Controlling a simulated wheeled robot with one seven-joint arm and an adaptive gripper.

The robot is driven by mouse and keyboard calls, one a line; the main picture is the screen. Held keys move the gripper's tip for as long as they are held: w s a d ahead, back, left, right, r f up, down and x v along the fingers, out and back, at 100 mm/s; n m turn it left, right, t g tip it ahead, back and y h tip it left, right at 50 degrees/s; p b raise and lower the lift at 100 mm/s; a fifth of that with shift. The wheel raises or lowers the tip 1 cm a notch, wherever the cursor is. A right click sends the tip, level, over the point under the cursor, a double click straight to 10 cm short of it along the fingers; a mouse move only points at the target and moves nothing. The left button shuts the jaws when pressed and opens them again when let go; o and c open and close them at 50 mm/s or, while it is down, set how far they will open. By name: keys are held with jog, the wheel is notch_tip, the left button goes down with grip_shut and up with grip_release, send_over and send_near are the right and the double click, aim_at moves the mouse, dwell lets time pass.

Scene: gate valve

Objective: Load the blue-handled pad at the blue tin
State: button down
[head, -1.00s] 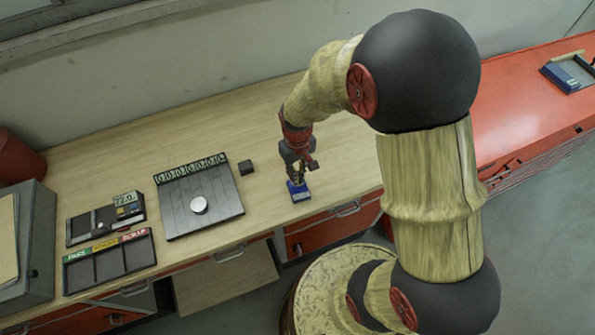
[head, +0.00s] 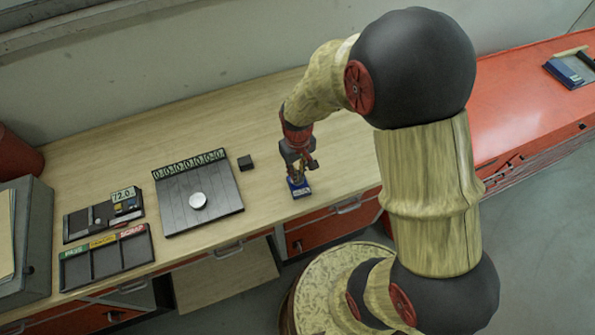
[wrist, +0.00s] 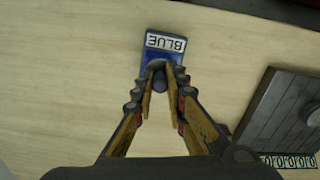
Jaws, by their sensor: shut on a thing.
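The blue tin (head: 300,190) stands on the wooden bench near its front edge; it also shows in the wrist view (wrist: 150,54) with an upside-down "BLUE" label. My gripper (head: 298,175) points down over the tin.
A dark slatted plate (head: 178,210) with a round pale disc (head: 198,201) lies to the left, beside a small dark block (head: 246,162). Bare wood surrounds the tin.

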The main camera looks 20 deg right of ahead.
jog(key=shift+s+f+b, duration=0.1)
jog(key=shift+f+b, duration=0.25)
jog(key=shift+f, duration=0.25)
dwell(1.3)
jog(key=shift+r+p, duration=2.6)
jog(key=shift+r, duration=1)
jog(key=shift+f, duration=0.1)
